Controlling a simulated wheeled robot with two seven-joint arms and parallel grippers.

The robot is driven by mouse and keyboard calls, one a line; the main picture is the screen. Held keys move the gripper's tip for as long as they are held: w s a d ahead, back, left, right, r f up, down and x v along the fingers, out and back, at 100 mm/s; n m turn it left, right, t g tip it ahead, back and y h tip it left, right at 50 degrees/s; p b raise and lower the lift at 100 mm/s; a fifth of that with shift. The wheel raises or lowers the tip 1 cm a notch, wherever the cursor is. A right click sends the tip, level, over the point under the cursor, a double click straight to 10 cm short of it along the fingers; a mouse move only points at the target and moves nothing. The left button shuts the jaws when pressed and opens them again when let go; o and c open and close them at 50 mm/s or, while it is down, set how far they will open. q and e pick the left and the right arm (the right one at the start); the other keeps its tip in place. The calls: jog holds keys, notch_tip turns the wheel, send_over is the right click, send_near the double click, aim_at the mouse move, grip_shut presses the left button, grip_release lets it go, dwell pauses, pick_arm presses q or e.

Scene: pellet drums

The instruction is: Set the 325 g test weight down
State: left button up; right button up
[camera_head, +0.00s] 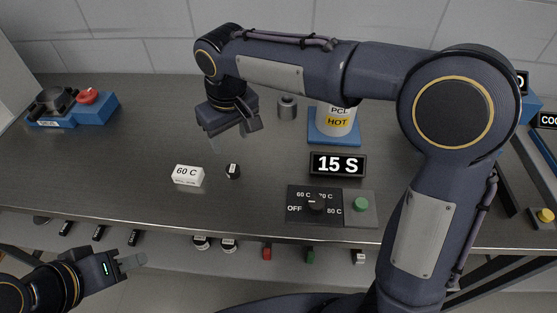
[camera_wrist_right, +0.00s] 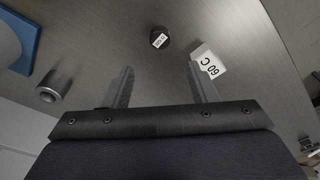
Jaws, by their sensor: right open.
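A steel cylinder with a small knob on top (camera_head: 287,107) stands upright on the bench; it also shows in the right wrist view (camera_wrist_right: 55,88), left of the fingers. A short dark cylinder with a white label (camera_head: 233,171) stands nearer the front, and in the wrist view (camera_wrist_right: 160,38) beyond the fingertips. I cannot read its label, so I cannot tell which one is the 325 g weight. My right gripper (camera_head: 231,128) is open and empty above the bench, also in the wrist view (camera_wrist_right: 160,72). My left gripper (camera_head: 132,262) is low at the front left, apart from both.
A white "60 C" block (camera_head: 187,175) lies left of the dark cylinder. A "HOT" drum (camera_head: 337,117) stands on a blue base (camera_head: 335,138). A "15 S" display (camera_head: 338,164), a dial panel (camera_head: 315,206) and a red button box (camera_head: 92,106) are on the bench (camera_head: 120,160).

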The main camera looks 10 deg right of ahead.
jog(key=s+d+r+m+y, duration=0.1)
jog(key=s+d, duration=0.3)
jog(key=d, duration=0.3)
jog(key=s+d+r+m+y, duration=0.1)
jog(key=s+d+m, duration=0.1)
jog(key=s+d, duration=0.35)
jog(key=s+d+f+m+t, duration=0.2)
jog(key=s+d+f, duration=0.1)
jog(key=s, duration=0.3)
jog(key=s+d+f+m+t+y, duration=0.1)
jog(key=s+d+f+m+t, duration=0.1)
jog(key=s, duration=0.4)
jog(key=shift+s+d+f, duration=0.3)
jog(key=shift+d+f, duration=0.15)
jog(key=shift+d, duration=0.65)
